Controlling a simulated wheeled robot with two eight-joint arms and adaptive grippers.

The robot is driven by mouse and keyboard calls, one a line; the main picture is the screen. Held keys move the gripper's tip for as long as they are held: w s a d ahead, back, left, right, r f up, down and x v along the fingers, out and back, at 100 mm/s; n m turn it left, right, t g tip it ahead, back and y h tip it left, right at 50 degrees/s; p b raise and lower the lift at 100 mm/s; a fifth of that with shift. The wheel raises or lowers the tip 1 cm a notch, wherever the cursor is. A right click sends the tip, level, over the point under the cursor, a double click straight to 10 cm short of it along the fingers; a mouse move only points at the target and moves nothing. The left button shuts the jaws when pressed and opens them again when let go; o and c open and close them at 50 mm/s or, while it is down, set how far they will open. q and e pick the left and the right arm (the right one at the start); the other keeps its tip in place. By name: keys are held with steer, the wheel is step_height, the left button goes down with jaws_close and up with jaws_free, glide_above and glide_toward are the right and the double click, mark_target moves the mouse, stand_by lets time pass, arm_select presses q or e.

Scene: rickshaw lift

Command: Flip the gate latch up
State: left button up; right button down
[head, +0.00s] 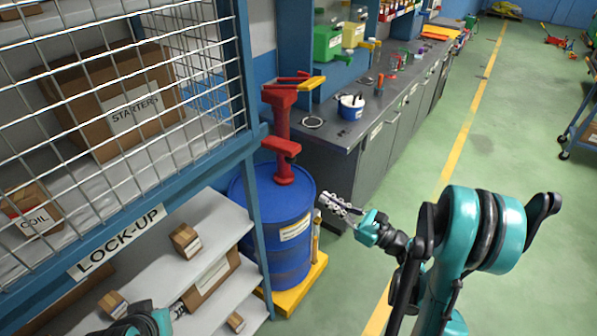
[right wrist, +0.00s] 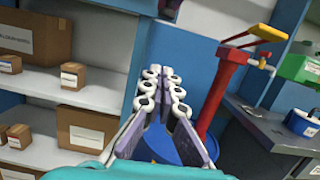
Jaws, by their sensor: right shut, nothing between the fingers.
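The wire mesh front (head: 205,62) of the blue-framed lock-up cage fills the upper left of the head view. I cannot make out a gate latch for certain. My right gripper (head: 326,200) is shut and empty, to the right of the cage and beside the blue drum. Its fingers (right wrist: 161,75) show close together in the right wrist view. My left arm shows only partly at the bottom left, its gripper (head: 179,309) unclear.
A blue drum (head: 275,235) with a red pump (head: 283,130) stands on a yellow base right of the cage post. A grey workbench (head: 350,142) runs behind. Shelves with boxes (head: 185,240) lie below the cage.

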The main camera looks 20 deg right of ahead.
mark_target(281, 150)
stand_by(0.3)
steer(key=w+a+r+p, duration=0.4)
steer(key=w+a+r, duration=0.2)
steer(key=w, duration=0.1)
steer(key=shift+w+a, duration=0.2)
steer(key=shift+w, duration=0.2)
stand_by(0.4)
